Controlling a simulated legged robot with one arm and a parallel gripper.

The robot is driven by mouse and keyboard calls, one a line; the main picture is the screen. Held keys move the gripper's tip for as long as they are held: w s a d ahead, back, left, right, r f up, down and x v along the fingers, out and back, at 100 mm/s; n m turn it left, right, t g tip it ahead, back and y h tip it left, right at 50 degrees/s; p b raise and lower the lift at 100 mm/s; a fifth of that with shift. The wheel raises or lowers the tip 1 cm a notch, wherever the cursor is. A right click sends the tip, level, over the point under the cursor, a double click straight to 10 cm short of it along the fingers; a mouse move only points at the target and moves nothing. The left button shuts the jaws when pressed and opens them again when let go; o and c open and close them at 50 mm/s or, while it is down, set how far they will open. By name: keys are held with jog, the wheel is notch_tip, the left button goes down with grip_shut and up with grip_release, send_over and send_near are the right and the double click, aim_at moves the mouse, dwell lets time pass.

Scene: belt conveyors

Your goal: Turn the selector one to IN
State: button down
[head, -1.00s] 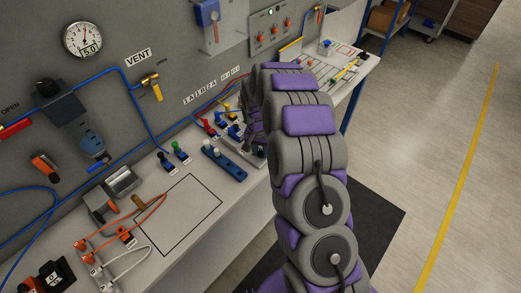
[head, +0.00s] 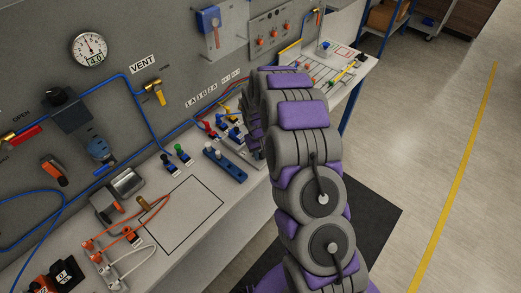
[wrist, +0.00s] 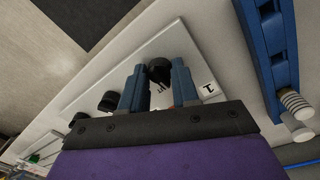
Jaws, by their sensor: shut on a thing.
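The selector (wrist: 159,69) is a black knob on a pale plate (wrist: 172,46), beside a white tag marked 1 (wrist: 209,88). My gripper (wrist: 158,76) has its two blue fingers on either side of this knob and is shut on it. Dark lettering on the plate is partly covered by the fingers, and I cannot read where the knob points. Two more black knobs (wrist: 108,102) sit to the left along the same plate. In the head view my arm hides the gripper and most of the selector plate.
A blue block with white ribbed fittings (wrist: 294,105) stands close to the right of my gripper. In the head view, a blue bar (head: 225,162), small levers (head: 180,153) and orange cables (head: 123,232) lie on the bench. An outlined bench area (head: 185,215) is clear.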

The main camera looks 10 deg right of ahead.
jog(key=shift+n+p, duration=0.8)
jog(key=shift+n, duration=1.5)
jog(key=c, duration=0.8)
grip_release()
jog(key=shift+c, duration=0.2)
jog(key=shift+r, duration=0.1)
notch_tip(320, 180, up, 17)
jog(key=a+p, duration=0.1)
jog(key=shift+s, duration=0.2)
